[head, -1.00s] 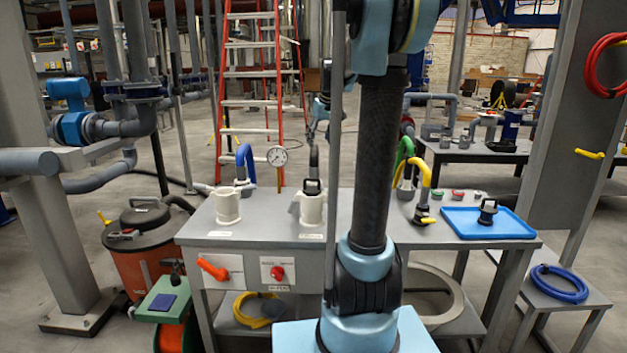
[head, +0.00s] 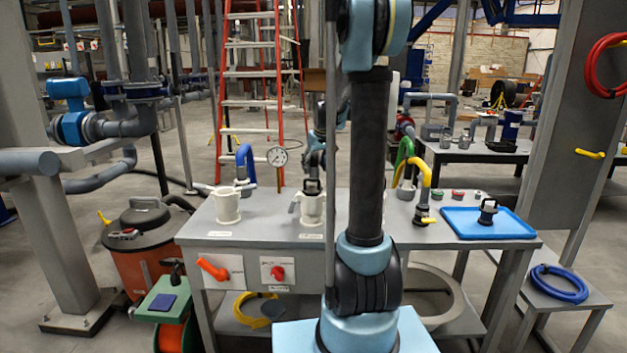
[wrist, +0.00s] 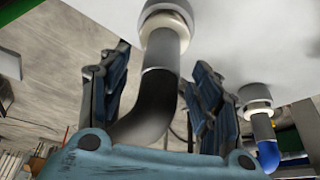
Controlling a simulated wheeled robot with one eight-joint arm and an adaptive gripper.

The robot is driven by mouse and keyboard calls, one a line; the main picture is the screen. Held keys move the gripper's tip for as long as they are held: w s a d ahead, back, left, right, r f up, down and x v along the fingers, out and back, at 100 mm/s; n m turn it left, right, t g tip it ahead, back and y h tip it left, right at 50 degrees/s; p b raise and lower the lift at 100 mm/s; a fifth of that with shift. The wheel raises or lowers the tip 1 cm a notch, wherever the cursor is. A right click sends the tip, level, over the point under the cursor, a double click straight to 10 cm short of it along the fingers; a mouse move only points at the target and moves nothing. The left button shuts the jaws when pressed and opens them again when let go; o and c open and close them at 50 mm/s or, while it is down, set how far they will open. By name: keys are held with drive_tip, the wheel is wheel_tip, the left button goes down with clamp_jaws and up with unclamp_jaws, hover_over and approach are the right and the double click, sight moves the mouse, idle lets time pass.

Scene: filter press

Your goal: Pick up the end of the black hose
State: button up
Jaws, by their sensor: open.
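The black hose (wrist: 150,115) shows in the wrist view, bending up into a grey metal end (wrist: 162,52) that meets a white collar (wrist: 166,18). My gripper (wrist: 160,62) is open, with one blue-grey finger on each side of the hose and its end. I cannot tell whether either finger touches it. In the head view my gripper (head: 315,158) is small and partly hidden, just above a white holder (head: 312,208) on the grey table. There the black hose is mostly hidden by my gripper and is hard to make out.
Green (head: 404,152) and yellow (head: 424,170) hoses stand to the right. A white cup (head: 228,207) and a blue tray (head: 488,223) are on the table (head: 270,234).

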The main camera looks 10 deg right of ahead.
drive_tip(key=shift+x, duration=1.15)
drive_tip(key=shift+c, duration=0.6)
drive_tip(key=c, duration=1.3)
drive_tip(key=shift+o, duration=0.2)
